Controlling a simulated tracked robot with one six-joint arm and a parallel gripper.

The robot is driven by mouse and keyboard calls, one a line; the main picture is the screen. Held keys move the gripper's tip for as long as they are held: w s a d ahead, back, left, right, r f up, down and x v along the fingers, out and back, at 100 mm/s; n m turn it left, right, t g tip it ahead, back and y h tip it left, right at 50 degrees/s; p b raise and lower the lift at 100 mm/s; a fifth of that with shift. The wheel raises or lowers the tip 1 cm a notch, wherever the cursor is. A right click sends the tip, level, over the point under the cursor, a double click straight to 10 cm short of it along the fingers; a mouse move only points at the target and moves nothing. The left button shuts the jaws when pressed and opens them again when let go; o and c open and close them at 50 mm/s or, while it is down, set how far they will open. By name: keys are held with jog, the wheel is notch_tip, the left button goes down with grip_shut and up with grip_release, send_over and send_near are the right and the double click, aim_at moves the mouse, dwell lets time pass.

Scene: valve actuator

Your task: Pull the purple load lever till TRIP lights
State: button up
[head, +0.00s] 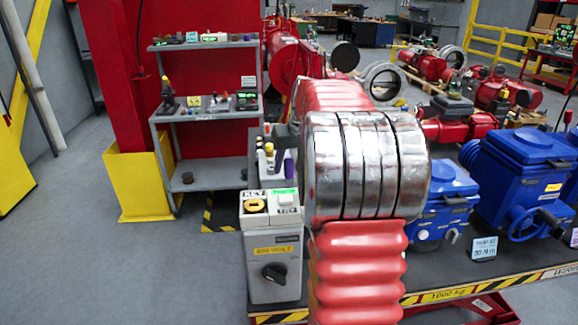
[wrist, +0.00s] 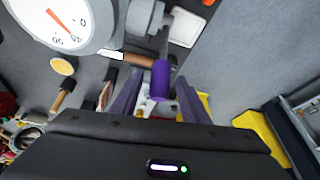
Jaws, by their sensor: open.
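The purple load lever (wrist: 161,80) shows in the wrist view as a short purple grip. My gripper (wrist: 158,88) is open, with one finger on each side of the lever; I cannot tell whether either finger touches it. In the head view a small purple piece, likely the same lever (head: 289,163), stands on the grey unit left of my arm. My arm hides the gripper there. A white round gauge (wrist: 62,18) with an orange needle is at the upper left of the wrist view. I cannot make out a TRIP lamp in either view.
Blue actuators (head: 520,175) stand on the bench at right. A grey shelf (head: 205,115) is behind at left. Open floor lies at left.

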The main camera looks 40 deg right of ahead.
jog(key=shift+w+f, duration=0.15)
jog(key=shift+f, duration=0.15)
jog(key=shift+c, duration=0.4)
grip_shut()
